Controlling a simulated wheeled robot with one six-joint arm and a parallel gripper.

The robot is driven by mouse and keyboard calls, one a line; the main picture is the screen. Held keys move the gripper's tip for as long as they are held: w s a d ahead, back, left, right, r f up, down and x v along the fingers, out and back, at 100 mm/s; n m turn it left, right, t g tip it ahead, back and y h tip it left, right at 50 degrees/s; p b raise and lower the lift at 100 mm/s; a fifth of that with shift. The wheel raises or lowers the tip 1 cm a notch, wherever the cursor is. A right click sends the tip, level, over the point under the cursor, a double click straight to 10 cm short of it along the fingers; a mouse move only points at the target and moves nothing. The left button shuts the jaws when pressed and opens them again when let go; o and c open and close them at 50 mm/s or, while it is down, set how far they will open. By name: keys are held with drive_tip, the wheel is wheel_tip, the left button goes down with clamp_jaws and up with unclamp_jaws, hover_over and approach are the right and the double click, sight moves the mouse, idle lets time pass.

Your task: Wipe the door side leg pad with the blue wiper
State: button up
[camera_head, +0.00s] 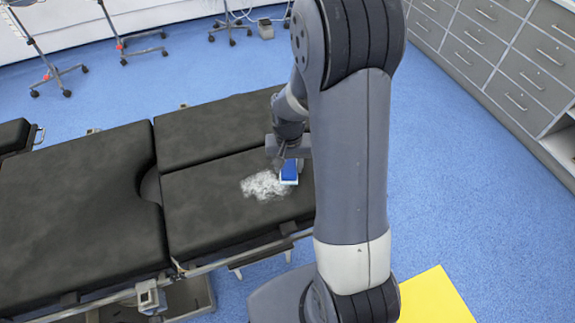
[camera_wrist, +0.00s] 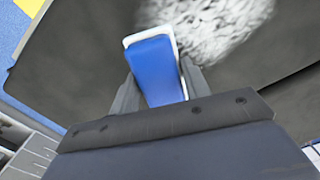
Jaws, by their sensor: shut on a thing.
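The near black leg pad (camera_head: 215,220) of the operating table bears a white powdery patch (camera_head: 264,186). My gripper (camera_head: 284,164) is over this pad, shut on the blue wiper (camera_head: 290,171), which has a white lower edge. The wiper is just right of the patch. In the wrist view the blue wiper (camera_wrist: 157,68) sits between the two fingers of my gripper (camera_wrist: 163,88), with the white patch (camera_wrist: 212,25) beyond it on the dark pad (camera_wrist: 85,50). I cannot tell whether the wiper touches the pad. My arm hides the pad's right end.
The second leg pad (camera_head: 205,128) lies behind, across a narrow gap. The wide table section (camera_head: 75,215) is at left. Grey drawers (camera_head: 505,60) line the right wall. A yellow floor mark (camera_head: 435,297) is at bottom right. Wheeled stands (camera_head: 50,72) are at the back.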

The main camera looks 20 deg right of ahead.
drive_tip(key=shift+a+r+p, duration=0.2)
drive_tip(key=shift+r+p, duration=0.1)
drive_tip(key=shift+r, duration=0.65)
drive_tip(key=shift+r+p, duration=1.9)
drive_tip(key=shift+r, duration=0.7)
